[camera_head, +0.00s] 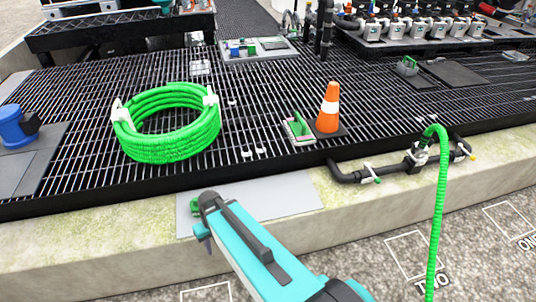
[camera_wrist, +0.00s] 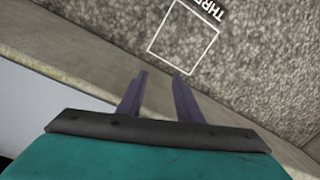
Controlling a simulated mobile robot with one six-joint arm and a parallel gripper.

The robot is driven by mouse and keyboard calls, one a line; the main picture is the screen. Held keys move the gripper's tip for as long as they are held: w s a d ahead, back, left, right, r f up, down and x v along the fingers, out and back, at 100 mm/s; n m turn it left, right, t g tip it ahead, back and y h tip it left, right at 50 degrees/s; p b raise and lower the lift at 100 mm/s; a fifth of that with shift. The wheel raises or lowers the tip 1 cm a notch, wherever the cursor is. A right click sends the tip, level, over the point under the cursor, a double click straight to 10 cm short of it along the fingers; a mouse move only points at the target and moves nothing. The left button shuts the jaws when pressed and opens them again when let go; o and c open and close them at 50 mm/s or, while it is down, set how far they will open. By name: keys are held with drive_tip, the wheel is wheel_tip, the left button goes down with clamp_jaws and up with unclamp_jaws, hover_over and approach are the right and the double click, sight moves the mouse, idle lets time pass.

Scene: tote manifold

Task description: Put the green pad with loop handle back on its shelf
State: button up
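A small green pad (camera_head: 297,128) with a pale pink and white face lies on the black grating in the head view, just left of the orange cone. A second small green piece with a loop-like top (camera_head: 407,66) stands farther back on the right. I cannot tell for sure which is the named pad. My gripper (camera_wrist: 160,76) is open and empty in the wrist view, its dark fingers apart over the concrete edge and gravel. In the head view it is low at the front, apart from both green pieces, and mostly hidden by my arm.
A coiled green hose (camera_head: 168,150) lies on the grating at left. The orange cone (camera_head: 328,108) stands near the small pad. A black shelf-like rack (camera_head: 120,28) is at back left. Black pipes (camera_head: 345,177) and a hanging green hose (camera_head: 437,215) are at right. Painted squares mark the gravel.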

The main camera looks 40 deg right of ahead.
drive_tip(key=s+f+g+b, duration=0.1)
drive_tip(key=s+f+b, duration=0.4)
drive_tip(key=f, duration=0.5)
drive_tip(key=s+f+g+b, duration=0.2)
drive_tip(key=s+f+b, duration=0.4)
drive_tip(key=s+f, duration=0.3)
drive_tip(key=s+f+g+h+b, duration=0.1)
drive_tip(key=s+f+b, duration=0.4)
drive_tip(key=f, duration=0.8)
drive_tip(key=shift+s+a+f, duration=0.1)
drive_tip(key=shift+s+a, duration=0.1)
drive_tip(key=shift+s, duration=0.4)
drive_tip(key=shift+s+a, duration=0.15)
drive_tip(key=shift+s, duration=0.5)
drive_tip(key=shift+s, duration=0.1)
